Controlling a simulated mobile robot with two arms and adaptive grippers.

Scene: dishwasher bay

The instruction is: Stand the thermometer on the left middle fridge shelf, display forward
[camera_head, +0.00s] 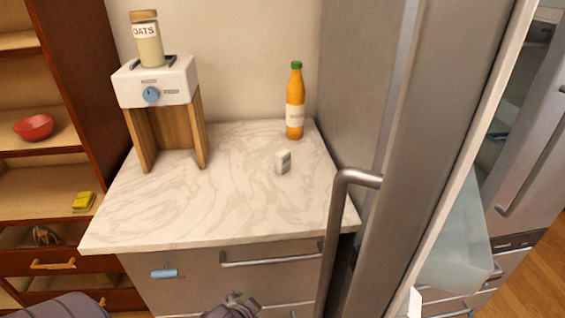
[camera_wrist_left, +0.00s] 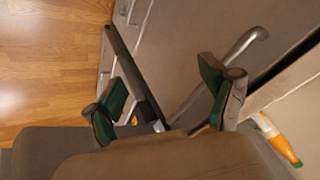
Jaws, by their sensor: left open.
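The thermometer is a small white block with a greyish face (camera_head: 283,161), standing on the marble counter (camera_head: 235,195) in front of the orange bottle. The steel fridge (camera_head: 395,130) is at the right in the head view, and part of its inside (camera_head: 515,95) shows at the far right edge. I cannot make out the left middle shelf. My left gripper (camera_head: 235,302) shows only partly at the bottom edge, below the counter front. In the left wrist view its two green-padded fingers (camera_wrist_left: 165,85) are apart with nothing held between them. My right gripper is not in view.
An orange bottle (camera_head: 295,105) and a white dispenser (camera_head: 155,82) with an oats jar (camera_head: 147,45) stand on the counter. A bar handle (camera_head: 335,215) juts out beside the counter's right edge. A wooden shelf unit (camera_head: 85,60) is at the left. The counter's middle is clear.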

